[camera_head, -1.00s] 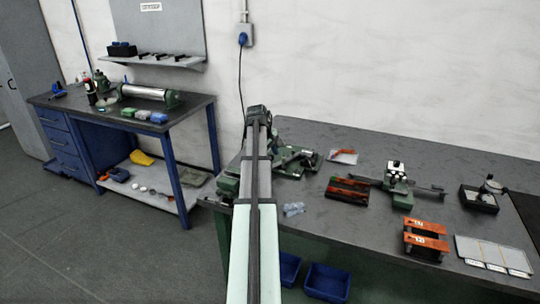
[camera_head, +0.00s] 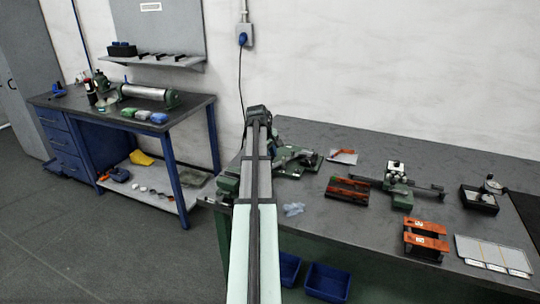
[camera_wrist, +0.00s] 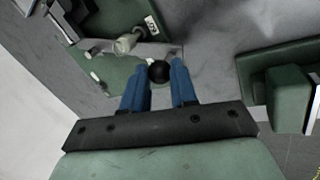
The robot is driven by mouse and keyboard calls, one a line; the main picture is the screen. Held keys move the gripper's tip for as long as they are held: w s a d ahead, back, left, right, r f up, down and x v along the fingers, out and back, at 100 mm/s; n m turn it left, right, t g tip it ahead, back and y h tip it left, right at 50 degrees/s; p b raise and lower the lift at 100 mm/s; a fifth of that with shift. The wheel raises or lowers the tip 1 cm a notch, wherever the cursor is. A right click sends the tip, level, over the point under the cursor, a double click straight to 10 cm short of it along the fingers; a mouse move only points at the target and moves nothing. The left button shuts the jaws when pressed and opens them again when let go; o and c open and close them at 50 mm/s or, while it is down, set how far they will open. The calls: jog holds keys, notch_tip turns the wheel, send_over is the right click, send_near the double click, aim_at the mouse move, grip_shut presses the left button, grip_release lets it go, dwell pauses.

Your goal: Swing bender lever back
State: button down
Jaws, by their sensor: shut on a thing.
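The green bender (camera_head: 297,160) stands at the left end of the right-hand bench, partly hidden behind my arm in the head view. In the wrist view its green plate (camera_wrist: 118,85) fills the upper left, with a pale metal post on it. The lever's round black knob (camera_wrist: 159,71) sits between the blue fingertips of my gripper (camera_wrist: 160,78). The fingers are shut on the knob from both sides. The lever's bar below the knob is largely hidden, and my arm hides the gripper in the head view.
A green block (camera_wrist: 288,97) lies to the right of the fingers. On the bench (camera_head: 330,235) are crumpled bluish pieces (camera_head: 293,209), a red-and-black rack (camera_head: 347,187), a small green machine (camera_head: 398,185) and an orange stand (camera_head: 426,238). Blue bins (camera_head: 328,282) are below.

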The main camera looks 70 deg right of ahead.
jog(key=shift+w, duration=0.15)
jog(key=shift+w+d+m, duration=0.3)
jog(key=shift+w, duration=0.1)
jog(key=w+d+m, duration=0.2)
jog(key=w+d+m+g+y, duration=0.1)
jog(key=w+d+m, duration=0.1)
jog(key=w+d, duration=0.1)
jog(key=shift+w+m+g, duration=0.3)
jog(key=shift+w+d+m+g+y, duration=0.2)
jog(key=shift+w+d+m+y, duration=0.25)
jog(key=shift+d+m, duration=1.05)
jog(key=shift+w+d+m+g+y, duration=0.25)
jog(key=shift+w+d+m, duration=0.6)
jog(key=shift+d, duration=1.1)
jog(key=shift+w+d+m+g+y, duration=0.15)
jog(key=shift+w+d+m+y, duration=0.25)
jog(key=shift+d+m, duration=1.2)
jog(key=shift+d, duration=0.2)
jog(key=c, duration=0.9)
grip_release()
jog(key=shift+s, duration=0.1)
jog(key=v, duration=1.4)
